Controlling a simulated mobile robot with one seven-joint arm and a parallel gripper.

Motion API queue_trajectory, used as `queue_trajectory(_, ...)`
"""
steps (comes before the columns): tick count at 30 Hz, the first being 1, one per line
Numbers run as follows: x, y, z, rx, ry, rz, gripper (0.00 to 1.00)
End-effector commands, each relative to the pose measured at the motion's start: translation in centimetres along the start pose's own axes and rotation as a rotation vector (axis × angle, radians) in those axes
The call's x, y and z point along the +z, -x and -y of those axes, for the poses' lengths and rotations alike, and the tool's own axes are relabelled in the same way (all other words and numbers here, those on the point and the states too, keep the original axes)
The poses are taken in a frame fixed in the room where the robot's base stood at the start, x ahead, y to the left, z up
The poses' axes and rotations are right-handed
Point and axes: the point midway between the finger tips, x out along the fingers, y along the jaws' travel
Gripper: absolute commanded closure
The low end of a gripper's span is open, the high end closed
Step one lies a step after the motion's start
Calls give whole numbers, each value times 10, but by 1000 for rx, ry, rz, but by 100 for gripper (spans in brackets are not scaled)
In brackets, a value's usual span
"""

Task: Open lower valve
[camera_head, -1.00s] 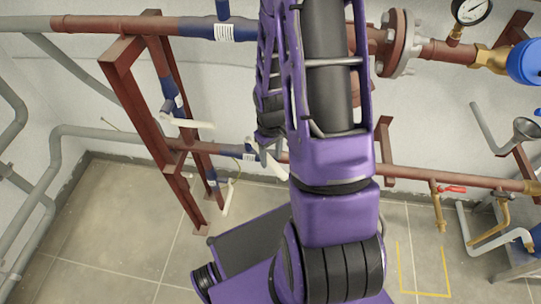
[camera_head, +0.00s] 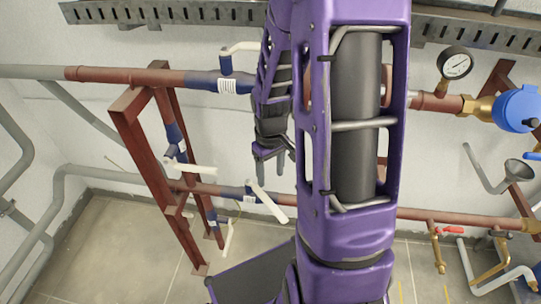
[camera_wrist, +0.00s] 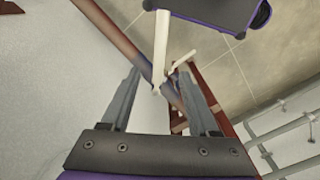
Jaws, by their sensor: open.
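The lower valve (camera_head: 250,192) is a blue body on the lower brown pipe, with a long white lever (camera_head: 268,203) slanting down to the right, away from the pipe's line. My gripper (camera_head: 270,163) is open and empty, above the lever and apart from it in the head view. In the wrist view, the white lever (camera_wrist: 161,45) shows beyond and between the open fingertips (camera_wrist: 159,72). The blue valve body (camera_wrist: 172,97) is partly hidden by the right finger.
Other white-levered valves sit on the upper pipe (camera_head: 228,82) and on the thin vertical pipe (camera_head: 178,152). A brown steel frame (camera_head: 150,170) stands left of the lever. A red-handled tap (camera_head: 453,230) is at the right.

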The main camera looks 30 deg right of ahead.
Motion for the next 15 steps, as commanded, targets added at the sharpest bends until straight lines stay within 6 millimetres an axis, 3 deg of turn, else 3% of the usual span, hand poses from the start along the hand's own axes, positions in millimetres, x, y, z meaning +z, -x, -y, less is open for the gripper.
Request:
queue_trajectory(1, -1, 14, -1, 3, 0, -4, 39)
queue_trajectory(6, -1, 39, 0, 1, 0, -3, 39)
queue_trajectory(15, 0, 50, 0, 0, 1, 0, 39)
